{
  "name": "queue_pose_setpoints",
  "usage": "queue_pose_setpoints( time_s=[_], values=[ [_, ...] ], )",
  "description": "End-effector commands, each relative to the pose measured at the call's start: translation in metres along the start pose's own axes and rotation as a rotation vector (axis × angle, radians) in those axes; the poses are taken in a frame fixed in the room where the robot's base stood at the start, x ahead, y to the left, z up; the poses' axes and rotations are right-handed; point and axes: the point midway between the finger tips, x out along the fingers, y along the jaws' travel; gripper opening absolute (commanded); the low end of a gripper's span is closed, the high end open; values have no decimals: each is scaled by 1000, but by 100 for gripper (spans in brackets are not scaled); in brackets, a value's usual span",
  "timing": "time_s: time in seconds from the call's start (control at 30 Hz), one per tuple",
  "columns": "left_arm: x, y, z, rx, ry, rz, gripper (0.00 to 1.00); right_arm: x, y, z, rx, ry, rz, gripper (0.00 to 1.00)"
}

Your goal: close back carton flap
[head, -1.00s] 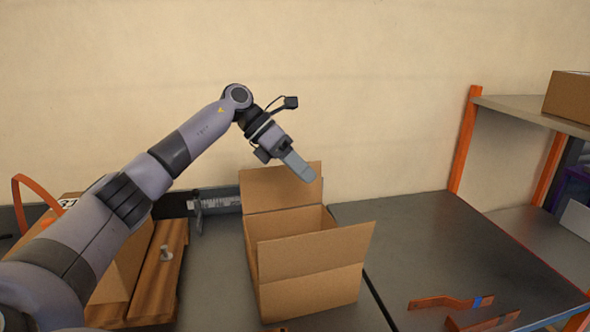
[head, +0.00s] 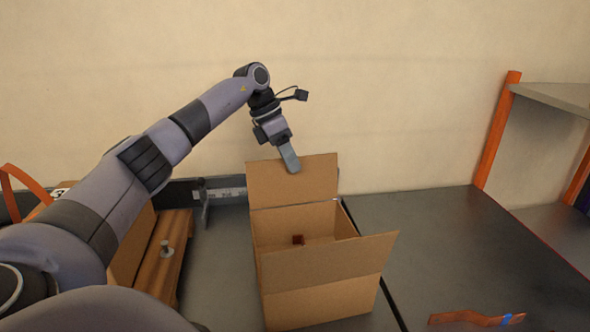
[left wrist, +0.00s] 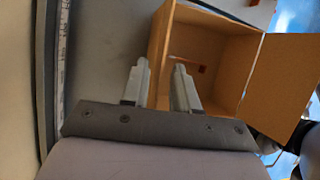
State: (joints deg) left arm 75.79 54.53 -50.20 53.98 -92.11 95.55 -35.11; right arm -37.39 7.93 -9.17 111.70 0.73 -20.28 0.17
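The open carton (head: 318,303) stands on the grey bench, with a small reddish-brown piece (head: 298,239) inside. Its back flap (head: 285,186) stands up, and its front flap (head: 335,256) sticks up and outward. My left gripper (head: 291,164) points down at the top edge of the back flap, one finger showing in front of it. In the left wrist view the two fingers of the left gripper (left wrist: 161,66) are apart, with the carton wall (left wrist: 159,50) near their tips. I cannot tell whether they touch the flap. My right gripper is out of view.
A wooden block (head: 165,262) with a metal knob stands left of the carton. A ruler scale (head: 227,193) runs along the back of the bench. A copper-coloured bar (head: 470,318) lies at the front right.

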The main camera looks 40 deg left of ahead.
Motion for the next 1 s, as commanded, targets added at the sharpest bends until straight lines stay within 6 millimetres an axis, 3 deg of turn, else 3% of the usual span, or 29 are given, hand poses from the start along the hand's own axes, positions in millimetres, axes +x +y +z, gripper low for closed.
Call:
queue_pose_setpoints(
  time_s=[0.2,0.57,0.63,0.67,1.0],
  values=[
    [28,-1,0,0,0,-2,29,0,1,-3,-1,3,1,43],
    [34,0,0,1,-2,-1,29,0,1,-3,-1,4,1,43],
    [34,0,0,0,-2,-1,6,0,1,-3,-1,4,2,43],
    [34,0,0,1,-2,-1,0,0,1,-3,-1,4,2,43],
    [33,0,0,0,-2,-1,0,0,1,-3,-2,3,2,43]
  ],
)
